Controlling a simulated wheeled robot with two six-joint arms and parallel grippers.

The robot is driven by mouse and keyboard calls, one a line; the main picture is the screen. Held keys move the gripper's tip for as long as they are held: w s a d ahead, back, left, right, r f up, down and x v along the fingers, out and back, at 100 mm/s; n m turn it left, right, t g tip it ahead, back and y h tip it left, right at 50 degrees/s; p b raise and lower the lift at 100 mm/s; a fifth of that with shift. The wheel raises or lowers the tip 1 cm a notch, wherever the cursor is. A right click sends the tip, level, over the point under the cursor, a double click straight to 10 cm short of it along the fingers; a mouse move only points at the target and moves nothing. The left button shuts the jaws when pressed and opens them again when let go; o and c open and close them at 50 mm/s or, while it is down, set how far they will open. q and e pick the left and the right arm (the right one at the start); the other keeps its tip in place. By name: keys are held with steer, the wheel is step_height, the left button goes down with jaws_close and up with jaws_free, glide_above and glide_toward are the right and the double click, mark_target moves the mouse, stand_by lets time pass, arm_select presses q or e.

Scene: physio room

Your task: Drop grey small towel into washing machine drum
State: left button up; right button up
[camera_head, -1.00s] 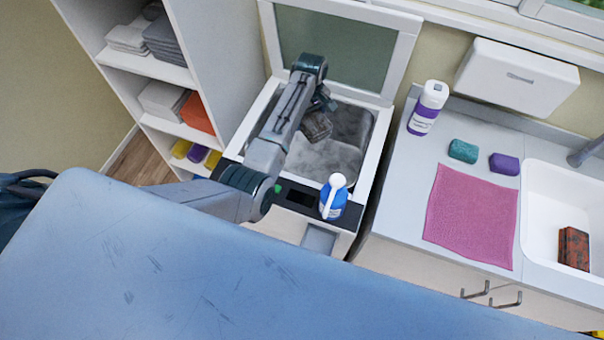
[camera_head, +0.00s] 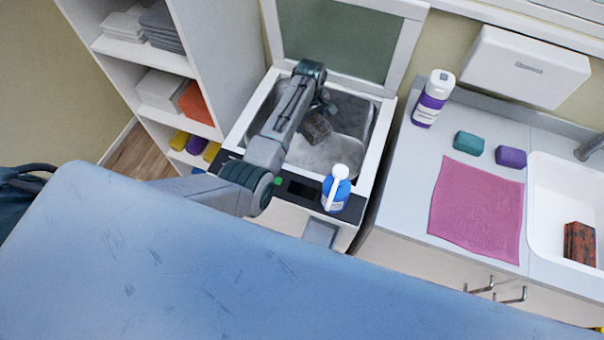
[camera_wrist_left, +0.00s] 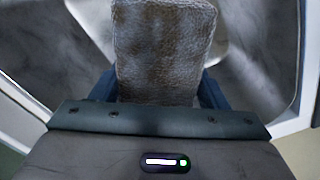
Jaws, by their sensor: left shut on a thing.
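The washing machine (camera_head: 376,165) stands with its glass lid (camera_head: 338,42) raised at the back. Its drum opening shows a grey metal interior (camera_head: 345,150). My left arm reaches over the machine, and my left gripper (camera_head: 318,112) is inside or just above the drum opening. It is shut on the small towel (camera_head: 316,127), a grey-brown textured piece. In the left wrist view the towel (camera_wrist_left: 163,45) fills the space between the fingers (camera_wrist_left: 160,92), with drum metal behind it. The exact height above the drum floor cannot be told. My right gripper does not show.
A counter at right holds a purple-labelled bottle (camera_head: 432,98), a pink cloth (camera_head: 477,210), teal and purple blocks and a sink (camera_head: 560,190). Shelves (camera_head: 165,60) stand left. A blue padded table (camera_head: 250,270) fills the foreground.

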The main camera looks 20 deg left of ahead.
arm_select(q)
steer(key=o, duration=1.1)
steer(key=shift+o, duration=0.2)
steer(key=shift+r, duration=0.15)
step_height(320, 180, up, 9)
steer(key=b, duration=0.2)
steer(key=shift+r+b, duration=0.2)
steer(key=shift+b, duration=0.2)
steer(key=shift+r, duration=0.6)
steer(key=shift+s+f, duration=0.1)
